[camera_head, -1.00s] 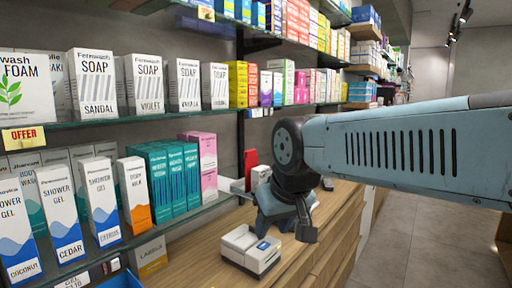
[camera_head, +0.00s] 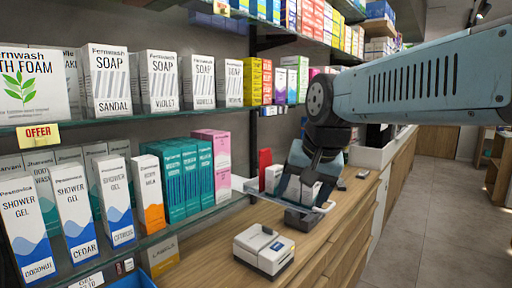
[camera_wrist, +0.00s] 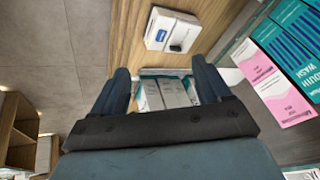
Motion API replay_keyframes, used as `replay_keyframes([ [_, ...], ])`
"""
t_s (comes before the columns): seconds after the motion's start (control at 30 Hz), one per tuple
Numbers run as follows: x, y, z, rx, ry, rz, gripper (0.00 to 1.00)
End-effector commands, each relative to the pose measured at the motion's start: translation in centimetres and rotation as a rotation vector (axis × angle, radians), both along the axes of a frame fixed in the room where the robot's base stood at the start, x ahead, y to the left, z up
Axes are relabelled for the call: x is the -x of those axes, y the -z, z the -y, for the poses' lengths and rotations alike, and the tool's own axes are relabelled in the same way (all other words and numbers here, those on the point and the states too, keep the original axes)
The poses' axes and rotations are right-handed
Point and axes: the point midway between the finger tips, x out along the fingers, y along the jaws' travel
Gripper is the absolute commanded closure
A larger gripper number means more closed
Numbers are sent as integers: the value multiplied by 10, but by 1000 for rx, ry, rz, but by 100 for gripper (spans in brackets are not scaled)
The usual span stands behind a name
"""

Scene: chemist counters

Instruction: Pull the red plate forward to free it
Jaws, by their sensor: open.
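The red plate (camera_head: 265,168) stands upright on the wooden counter, at the end of the glass shelf, just left of my gripper in the head view. I cannot make it out in the wrist view. My gripper (camera_head: 302,192) points down over the counter, its jaws apart. In the wrist view, my gripper (camera_wrist: 165,82) has one finger on each side of several pale boxes with teal parts (camera_wrist: 165,93). I cannot tell whether the fingers touch them. Pale boxes (camera_head: 274,178) also show beside it in the head view. My gripper partly hides this group.
A white printer-like device (camera_head: 263,249) stands on the counter (camera_head: 335,228) in front of my gripper. Shelves with teal boxes (camera_head: 180,178) and pink boxes (camera_head: 213,160) lie to the left. The floor (camera_head: 440,190) on the right is clear.

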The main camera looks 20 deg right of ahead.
Motion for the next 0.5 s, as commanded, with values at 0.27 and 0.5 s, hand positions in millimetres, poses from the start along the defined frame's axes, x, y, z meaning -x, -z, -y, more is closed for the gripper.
replay_keyframes([
  [0.27,-49,-53,4,-258,462,-63,23],
  [0.5,-90,-92,9,-467,862,-129,23],
])
